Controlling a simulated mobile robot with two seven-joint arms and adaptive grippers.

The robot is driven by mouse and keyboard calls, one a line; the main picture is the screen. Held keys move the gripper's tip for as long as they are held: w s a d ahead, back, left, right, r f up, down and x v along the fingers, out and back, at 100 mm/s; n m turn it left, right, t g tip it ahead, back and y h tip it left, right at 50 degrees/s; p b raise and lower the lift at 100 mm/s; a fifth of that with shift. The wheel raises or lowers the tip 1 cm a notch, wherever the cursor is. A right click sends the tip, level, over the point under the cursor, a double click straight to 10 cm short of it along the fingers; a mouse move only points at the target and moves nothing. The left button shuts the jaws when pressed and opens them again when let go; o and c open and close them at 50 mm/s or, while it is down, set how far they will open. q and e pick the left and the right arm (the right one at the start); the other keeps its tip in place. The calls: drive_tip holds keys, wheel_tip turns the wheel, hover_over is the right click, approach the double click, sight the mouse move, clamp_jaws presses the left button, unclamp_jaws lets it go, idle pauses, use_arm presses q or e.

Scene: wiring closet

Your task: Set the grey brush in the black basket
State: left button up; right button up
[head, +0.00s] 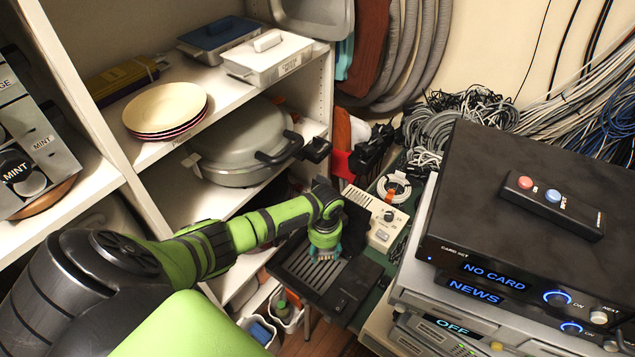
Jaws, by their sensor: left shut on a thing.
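My left gripper (325,248) points down over a black slotted, tray-like thing (350,287) beside the shelf. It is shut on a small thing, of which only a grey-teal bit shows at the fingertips. This may be the grey brush, but it is too small and covered to be sure. The slotted thing may be the black basket; its depth cannot be told. Whether the held thing touches it cannot be told either. My right gripper is not in view.
A beige box with a knob (378,222) stands just right of the gripper. A stack of black and grey devices (520,210) fills the right. The white shelf (180,210) on the left holds plates (165,108) and a large grey pan (240,145). White bins (286,312) stand below.

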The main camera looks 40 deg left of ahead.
use_arm(q)
drive_tip(key=o, duration=0.5)
drive_tip(key=c, duration=0.8)
